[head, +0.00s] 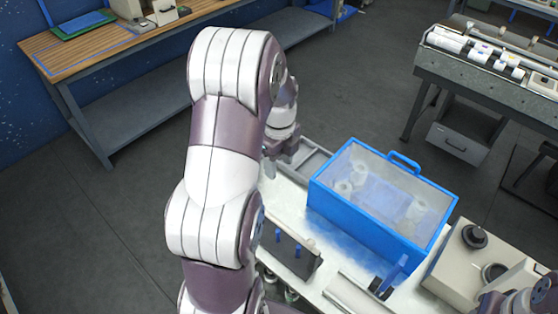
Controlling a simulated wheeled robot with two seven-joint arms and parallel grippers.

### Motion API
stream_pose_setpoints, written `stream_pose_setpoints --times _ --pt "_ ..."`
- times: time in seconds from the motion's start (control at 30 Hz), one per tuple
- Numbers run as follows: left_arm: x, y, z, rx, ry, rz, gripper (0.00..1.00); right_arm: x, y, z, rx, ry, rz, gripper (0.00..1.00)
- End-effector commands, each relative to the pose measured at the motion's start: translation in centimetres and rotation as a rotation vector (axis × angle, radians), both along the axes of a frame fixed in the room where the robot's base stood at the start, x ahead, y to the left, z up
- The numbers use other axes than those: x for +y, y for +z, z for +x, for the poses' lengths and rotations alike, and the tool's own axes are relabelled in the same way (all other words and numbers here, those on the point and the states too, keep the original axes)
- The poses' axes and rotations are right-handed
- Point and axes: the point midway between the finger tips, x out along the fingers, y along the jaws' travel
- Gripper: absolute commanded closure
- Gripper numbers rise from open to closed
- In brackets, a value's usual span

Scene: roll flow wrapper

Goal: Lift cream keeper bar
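I cannot pick out the cream keeper bar with certainty. A pale bar-like strip (349,294) lies at the bottom of the view, on the near side of the machine bench. My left arm fills the middle of the view, and my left gripper (279,152) is beyond it, over the far left end of the bench near a grey tray-like channel (311,157). The gripper is small and partly hidden by my arm, so its opening is unclear. Only part of my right arm shows at the bottom right corner; its gripper is not visible.
A blue-framed clear cover (329,204) with a handle stands on the bench (284,196). A dark block with blue pegs (290,248) is beside my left arm. A beige unit with black knobs (452,276) stands right. A wooden table (110,50) and a roller stand (480,78) are behind.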

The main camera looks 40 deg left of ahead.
Motion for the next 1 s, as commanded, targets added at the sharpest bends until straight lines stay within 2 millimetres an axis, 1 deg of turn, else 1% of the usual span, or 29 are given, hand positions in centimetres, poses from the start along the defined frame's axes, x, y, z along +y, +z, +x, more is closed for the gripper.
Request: stream_pose_setpoints --times 0.17,0.27,0.37,0.43,0.47,0.5,0.6,0.63,0.7,0.77,1.0 --pt "0.0 0.0 0.0 0.0 0.0 0.0 0.45 0.0 0.0 0.0 0.0 0.0 0.0 0.57" --pt "0.0 0.8 0.1 -0.003 0.0 0.002 0.45 0.0 -0.4 0.0 0.0 0.0 0.0 0.57" --pt "0.1 3.0 0.1 -0.007 0.0 0.003 0.45 0.0 -1.0 0.0 0.0 0.0 0.0 0.57" --pt "0.1 4.9 0.1 -0.007 0.0 0.003 0.45 0.0 -1.5 0.0 0.0 0.0 0.0 0.57" --pt "0.0 6.9 0.1 -0.003 0.0 0.002 0.45 0.0 0.2 0.0 0.002 0.0 0.0 0.57" --pt "0.0 8.5 0.0 -0.001 0.0 0.001 0.45 0.0 1.7 0.0 0.002 0.0 0.0 0.57" --pt "0.0 11.0 0.0 0.001 0.0 0.0 0.45 0.0 4.1 0.0 -0.001 0.0 0.0 0.57" --pt "0.0 11.5 0.0 0.001 0.0 -0.001 0.45 0.0 4.6 0.0 -0.001 0.0 0.0 0.57" --pt "0.0 12.3 0.0 0.0 0.0 0.0 0.45 0.0 5.4 0.0 -0.001 0.0 0.0 0.57" --pt "0.0 12.7 0.0 0.001 0.0 0.0 0.45 0.0 5.8 0.0 -0.001 0.0 0.0 0.57" --pt "0.0 12.7 0.0 0.001 0.0 0.0 0.45 0.0 5.7 0.0 0.0 0.0 0.0 0.57"
